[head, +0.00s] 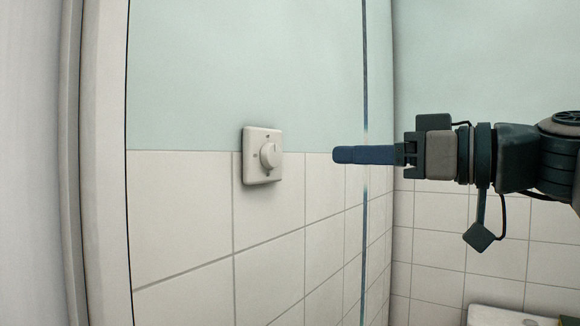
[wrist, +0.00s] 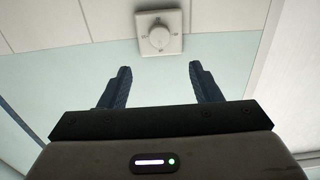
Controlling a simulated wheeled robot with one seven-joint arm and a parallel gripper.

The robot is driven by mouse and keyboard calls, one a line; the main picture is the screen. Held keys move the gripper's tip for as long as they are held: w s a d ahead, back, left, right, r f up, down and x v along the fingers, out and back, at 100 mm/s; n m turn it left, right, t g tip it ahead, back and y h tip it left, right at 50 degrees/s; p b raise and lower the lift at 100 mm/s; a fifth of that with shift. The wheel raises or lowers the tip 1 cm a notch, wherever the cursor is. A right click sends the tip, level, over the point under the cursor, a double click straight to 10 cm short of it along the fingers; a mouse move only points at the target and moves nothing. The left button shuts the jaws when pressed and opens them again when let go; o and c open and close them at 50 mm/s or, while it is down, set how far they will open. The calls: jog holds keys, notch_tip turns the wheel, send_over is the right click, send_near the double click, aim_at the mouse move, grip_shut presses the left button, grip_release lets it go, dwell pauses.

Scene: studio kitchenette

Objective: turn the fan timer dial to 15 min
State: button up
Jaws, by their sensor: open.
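The fan timer dial (head: 269,155) is a round off-white knob on a square off-white wall plate (head: 262,173). The plate is fixed to the wall at the top edge of the tiles. Small marks sit around the knob, too small to read. In the wrist view the dial (wrist: 159,38) is at the top centre, beyond the fingertips. My gripper (head: 340,155) is to the right of the dial in the head view, apart from it. In the wrist view my gripper (wrist: 160,68) has its two blue fingers spread wide with nothing between them.
The tiled wall (head: 180,215) has pale green paint (head: 240,70) above it. A white door frame (head: 100,160) stands left of the plate. A room corner lies behind my arm, with a white object (head: 505,317) low at the right. The space between gripper and dial is clear.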

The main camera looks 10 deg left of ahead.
aim_at(275, 156)
jog(key=p+x, duration=0.1)
jog(key=x, duration=1.1)
jog(key=shift+w+a, duration=0.2)
jog(key=shift+a, duration=0.15)
jog(key=c, duration=1)
